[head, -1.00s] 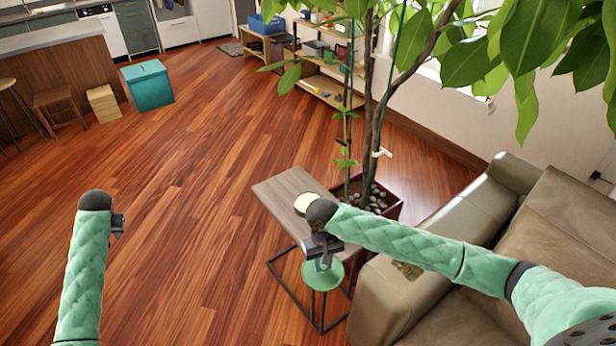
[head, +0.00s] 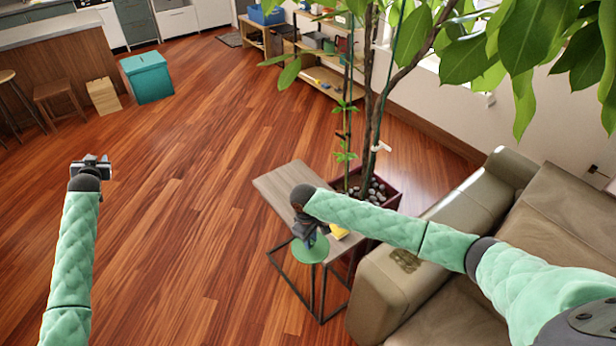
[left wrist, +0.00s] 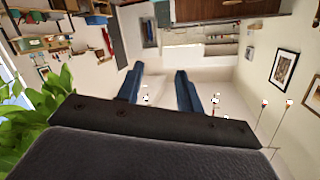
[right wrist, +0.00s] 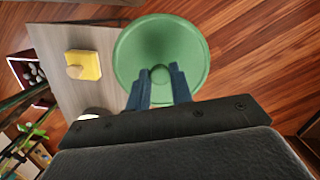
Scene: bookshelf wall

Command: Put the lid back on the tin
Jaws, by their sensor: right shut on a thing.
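A round green lid with a small knob (right wrist: 160,32) fills the upper middle of the right wrist view. My right gripper (right wrist: 160,82) is shut on its knob. In the head view the lid (head: 310,251) hangs below my right gripper (head: 306,236), over the near edge of the small side table (head: 280,186). In the right wrist view a pale round thing (right wrist: 93,113), perhaps the tin, shows partly beside the gripper body on the table; the gripper and arm hide it in the head view. My left gripper (head: 90,162) is open and empty, away from the table.
A yellow square piece with a knob (right wrist: 84,66) lies on the table; it also shows in the head view (head: 339,231). A potted plant (head: 380,188) stands behind the table and a sofa (head: 400,285) to its right.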

